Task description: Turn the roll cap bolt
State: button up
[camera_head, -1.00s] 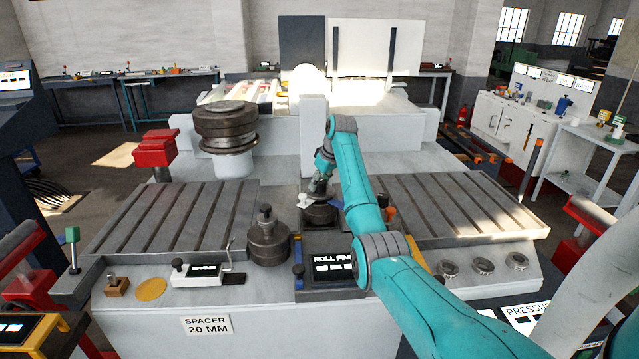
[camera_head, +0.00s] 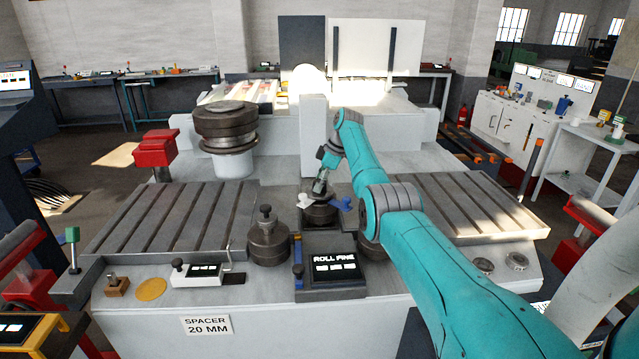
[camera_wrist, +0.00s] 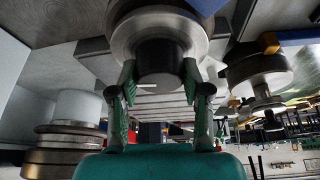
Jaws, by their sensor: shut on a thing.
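The middle roll (camera_head: 320,214) is a dark, round steel part behind the "ROLL FINE" panel (camera_head: 333,262). My gripper (camera_head: 319,192) points down at the top of this roll. In the wrist view the roll (camera_wrist: 122,40) is a wide pale disc with the dark cylindrical cap bolt (camera_wrist: 158,62) standing out from its centre. My gripper's two green fingers (camera_wrist: 160,84) sit on either side of the bolt and are shut on it. The far side of the bolt is hidden.
A left roll (camera_head: 267,240) with a top knob stands beside the panel. A right roll (camera_head: 370,246) is partly hidden behind my arm. Slotted plates (camera_head: 170,222) flank the middle. A spacer readout (camera_head: 204,271) sits at front left. A tall roll stack (camera_head: 226,130) stands behind.

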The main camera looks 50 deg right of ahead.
jog(key=shift+n, duration=0.4)
jog(key=o, duration=1.2)
jog(key=shift+c, duration=0.2)
jog(key=v, duration=1.2)
jog(key=shift+d, duration=0.15)
